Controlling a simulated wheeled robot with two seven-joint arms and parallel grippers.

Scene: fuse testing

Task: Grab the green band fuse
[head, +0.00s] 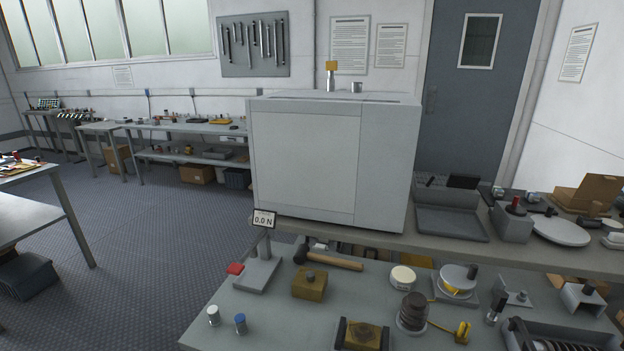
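I cannot make out a green band on anything in the head view. Two small upright cylinders that look like fuses stand at the front left of the near bench: a pale one (213,316) and one with a blue top (240,324). Behind them is a grey test stand (258,273) with a red pad (235,269) and a small display (264,219) reading 0.0 N. Neither of my grippers is in view.
A large grey cabinet (305,155) stands on the raised shelf. The near bench (268,308) holds a hammer (335,261), a brass block (309,285), a dark coil (412,309) and other parts at right. Open floor (160,240) lies at left.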

